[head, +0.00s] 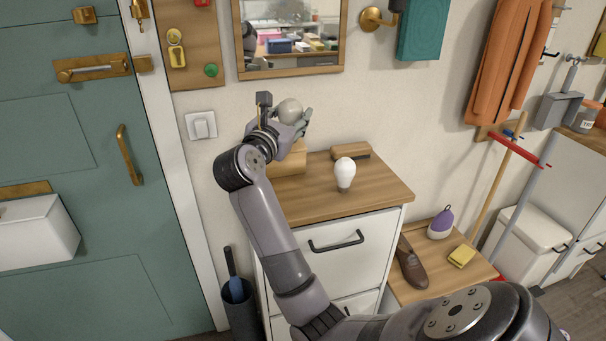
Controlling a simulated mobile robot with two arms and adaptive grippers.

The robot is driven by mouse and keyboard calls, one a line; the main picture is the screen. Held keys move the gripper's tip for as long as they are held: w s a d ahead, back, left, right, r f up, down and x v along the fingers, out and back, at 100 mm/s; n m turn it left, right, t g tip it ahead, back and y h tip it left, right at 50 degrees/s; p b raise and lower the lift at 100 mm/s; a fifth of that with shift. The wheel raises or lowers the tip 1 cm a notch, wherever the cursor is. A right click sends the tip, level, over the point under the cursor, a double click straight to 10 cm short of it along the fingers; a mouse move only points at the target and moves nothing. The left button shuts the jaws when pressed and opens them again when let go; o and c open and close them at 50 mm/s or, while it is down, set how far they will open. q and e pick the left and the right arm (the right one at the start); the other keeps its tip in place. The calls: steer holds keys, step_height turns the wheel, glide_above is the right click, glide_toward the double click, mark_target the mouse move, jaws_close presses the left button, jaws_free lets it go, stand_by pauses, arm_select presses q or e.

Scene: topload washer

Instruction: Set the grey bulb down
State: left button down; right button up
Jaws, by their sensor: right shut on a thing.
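The grey bulb (289,110) is in my right gripper (300,122), in front of the wall below the mirror. The gripper is shut on it and hides its lower part. It is held above the left part of the wooden top (382,191) of a white drawer cabinet. A white bulb (345,171) stands upright on that top, to the right of the gripper and apart from it. My left gripper is not in view.
A wooden block (288,163) sits behind and below the gripper, and a brown brush-like object (350,151) lies at the back. The front of the top is clear. A lower wooden surface (436,271) holds a shoe (411,265) and a yellow sponge (461,256).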

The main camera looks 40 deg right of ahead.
step_height(320, 180, down, 17)
steer(key=shift+d+r+p, duration=0.1)
steer(key=shift+p, duration=0.2)
steer(key=shift+f+b, duration=0.25)
steer(key=shift+b, duration=0.05)
steer(key=o, duration=1.3)
steer(key=shift+r, duration=0.1)
